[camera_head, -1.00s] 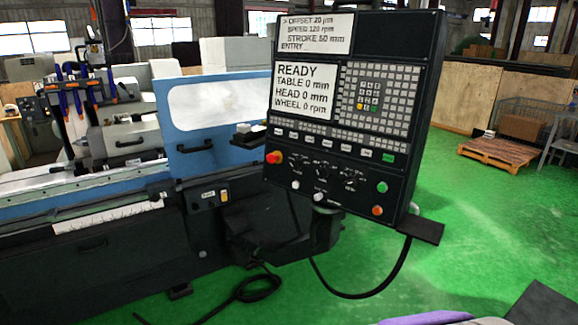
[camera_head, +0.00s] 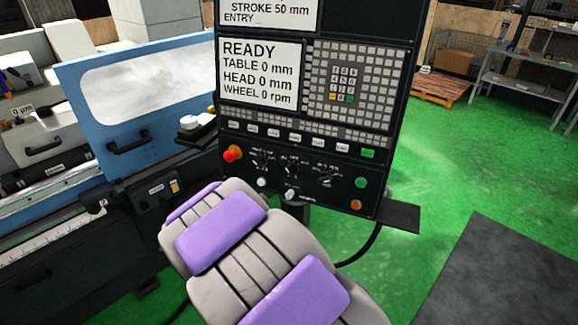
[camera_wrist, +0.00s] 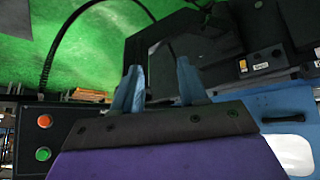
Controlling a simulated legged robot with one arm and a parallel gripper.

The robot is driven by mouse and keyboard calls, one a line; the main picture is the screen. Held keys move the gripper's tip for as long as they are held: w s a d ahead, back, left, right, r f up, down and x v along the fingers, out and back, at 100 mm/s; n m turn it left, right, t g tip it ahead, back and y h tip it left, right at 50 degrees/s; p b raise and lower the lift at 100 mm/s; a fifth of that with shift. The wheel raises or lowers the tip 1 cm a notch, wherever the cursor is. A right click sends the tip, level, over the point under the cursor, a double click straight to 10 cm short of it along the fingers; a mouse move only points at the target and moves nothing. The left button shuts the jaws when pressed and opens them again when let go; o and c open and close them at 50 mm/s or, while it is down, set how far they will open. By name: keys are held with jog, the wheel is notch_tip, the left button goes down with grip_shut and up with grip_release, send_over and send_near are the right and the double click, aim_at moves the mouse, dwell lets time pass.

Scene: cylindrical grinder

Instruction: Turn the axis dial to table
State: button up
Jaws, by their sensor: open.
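The control panel (camera_head: 395,130) fills the middle of the head view. A row of small black dials (camera_head: 292,168) with white markings sits on its lower part. Their labels are too small to read, so I cannot tell which is the axis dial or where it points. My gripper (camera_wrist: 158,80) shows in the wrist view with its two blue-grey fingers apart and nothing between them. In the head view my arm rises in front of the panel's lower edge and the fingers are hidden. The wrist view shows no dial; the panel's orange button (camera_wrist: 45,121) and green button (camera_wrist: 43,154) are left of the gripper.
A red knob (camera_head: 231,155) is left of the dials; green (camera_head: 361,182) and orange (camera_head: 356,204) buttons are right. The panel screen (camera_head: 260,75) reads READY. A small shelf (camera_head: 388,215) juts from the lower right. The blue machine door (camera_head: 150,85) stands left.

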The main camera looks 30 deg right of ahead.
aim_at(290, 175)
jog(key=w+d+r+n+t+h+p, duration=0.4)
jog(key=d+r+t+h+p, duration=0.4)
jog(key=r, duration=0.2)
jog(key=b+x, duration=1.3)
jog(key=x, duration=0.4)
jog(key=shift+w+d+r+b, duration=0.1)
jog(key=shift+w+d+b, duration=0.1)
jog(key=shift+b, duration=0.15)
jog(key=shift+c, duration=0.2)
grip_shut()
dwell(0.4)
